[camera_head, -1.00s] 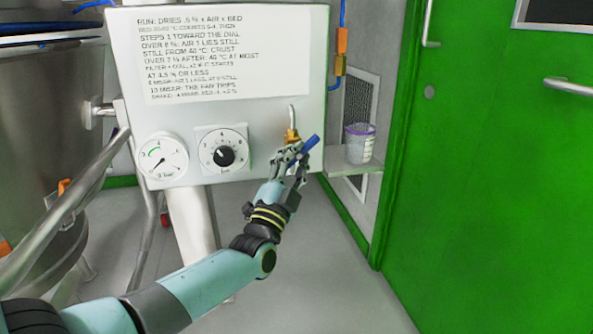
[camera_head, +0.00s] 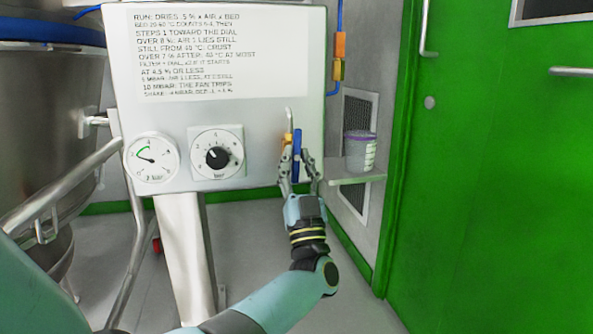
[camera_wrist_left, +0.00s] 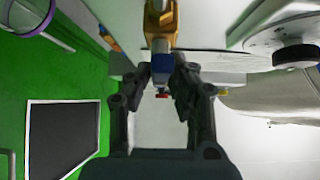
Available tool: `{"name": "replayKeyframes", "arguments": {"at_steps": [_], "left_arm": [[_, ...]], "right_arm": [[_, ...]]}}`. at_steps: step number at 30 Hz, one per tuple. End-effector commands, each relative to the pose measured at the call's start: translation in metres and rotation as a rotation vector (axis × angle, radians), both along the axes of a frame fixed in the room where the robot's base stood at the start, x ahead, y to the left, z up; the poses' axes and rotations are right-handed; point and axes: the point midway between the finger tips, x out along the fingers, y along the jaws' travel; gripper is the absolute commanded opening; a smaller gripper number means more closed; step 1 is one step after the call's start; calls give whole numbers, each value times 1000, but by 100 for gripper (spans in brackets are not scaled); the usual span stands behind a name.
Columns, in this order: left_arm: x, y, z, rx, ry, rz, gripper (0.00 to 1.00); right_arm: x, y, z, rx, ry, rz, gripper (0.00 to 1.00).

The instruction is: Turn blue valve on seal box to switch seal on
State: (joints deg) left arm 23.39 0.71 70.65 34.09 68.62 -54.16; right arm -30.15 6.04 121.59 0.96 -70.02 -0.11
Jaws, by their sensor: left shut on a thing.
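The seal box (camera_head: 262,115) is a pale panel with printed text, on a post. A brass valve (camera_head: 287,140) with a bent metal pipe above it sits at its lower right. The valve's blue handle (camera_head: 297,143) stands nearly upright in the head view. My left gripper (camera_head: 297,168) reaches up from below and is shut on this handle, one finger on each side. In the left wrist view the brass valve body (camera_wrist_left: 161,22) is at the top and the blue handle (camera_wrist_left: 162,65) lies between the fingers (camera_wrist_left: 162,78). My right gripper is not in view.
A round gauge (camera_head: 152,158) and a black dial knob (camera_head: 217,158) sit left of the valve. A lidded cup (camera_head: 359,151) stands on a small wall shelf (camera_head: 355,179) close to the right. A green door (camera_head: 490,200) fills the right; a steel vessel (camera_head: 50,120) stands left.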

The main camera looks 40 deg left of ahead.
Motion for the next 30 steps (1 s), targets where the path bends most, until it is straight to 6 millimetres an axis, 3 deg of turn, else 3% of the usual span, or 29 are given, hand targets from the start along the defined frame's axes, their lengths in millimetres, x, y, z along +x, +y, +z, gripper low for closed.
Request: {"name": "replayKeyframes", "arguments": {"at_steps": [20,21,24,26,30], "left_arm": [[0,-1,-3,-47,-44,-1,0],[0,-1,-3,-47,-44,-1,21],[0,-1,-3,-46,-44,-1,34],[0,-1,-2,-46,-46,-1,40],[0,-1,-1,-44,-47,-1,40]], "right_arm": [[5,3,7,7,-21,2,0],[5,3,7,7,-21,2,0],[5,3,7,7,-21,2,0],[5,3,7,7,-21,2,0],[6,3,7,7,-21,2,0]]}}
